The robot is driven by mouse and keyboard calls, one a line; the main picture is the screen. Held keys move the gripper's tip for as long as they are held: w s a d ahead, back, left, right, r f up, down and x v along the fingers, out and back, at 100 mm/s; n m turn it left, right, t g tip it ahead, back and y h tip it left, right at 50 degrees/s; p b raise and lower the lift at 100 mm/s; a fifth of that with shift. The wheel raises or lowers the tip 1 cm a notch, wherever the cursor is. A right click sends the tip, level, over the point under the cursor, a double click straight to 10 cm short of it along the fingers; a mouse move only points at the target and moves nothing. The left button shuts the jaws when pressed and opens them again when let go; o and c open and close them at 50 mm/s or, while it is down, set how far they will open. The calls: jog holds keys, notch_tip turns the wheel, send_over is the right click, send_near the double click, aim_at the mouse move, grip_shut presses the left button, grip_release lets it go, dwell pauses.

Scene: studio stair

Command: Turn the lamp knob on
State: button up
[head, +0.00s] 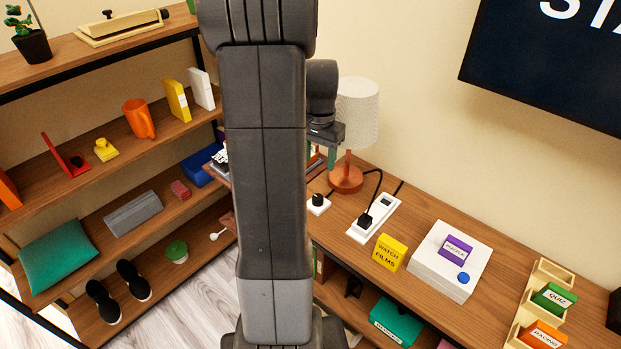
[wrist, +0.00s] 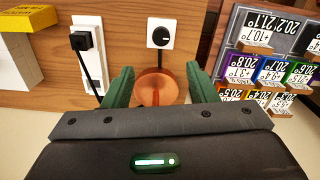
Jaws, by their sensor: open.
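The lamp knob (head: 318,202) is a black round dial on a white square plate on the wooden top, left of the power strip. In the wrist view the knob (wrist: 161,37) lies beyond the fingertips, roughly centred between them, with a light mark on its dial. The lamp (head: 358,112) has a white shade and a round orange-brown base. Its base (wrist: 158,90) shows between my fingers in the wrist view. My gripper (wrist: 160,76) has green fingers spread apart and empty, not touching the knob. In the head view it is partly hidden behind my arm.
A white power strip (head: 374,218) with a black plug and cord lies right of the knob. A yellow box (head: 390,252) and a white box (head: 449,262) stand further right. In the wrist view, a rack of coloured labelled blocks (wrist: 268,70) stands right of my gripper.

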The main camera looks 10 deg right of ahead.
aim_at(318, 197)
jog(key=f, duration=1.3)
jog(key=shift+w+f+p, duration=0.2)
jog(key=shift+f+p, duration=0.2)
jog(key=c, duration=1)
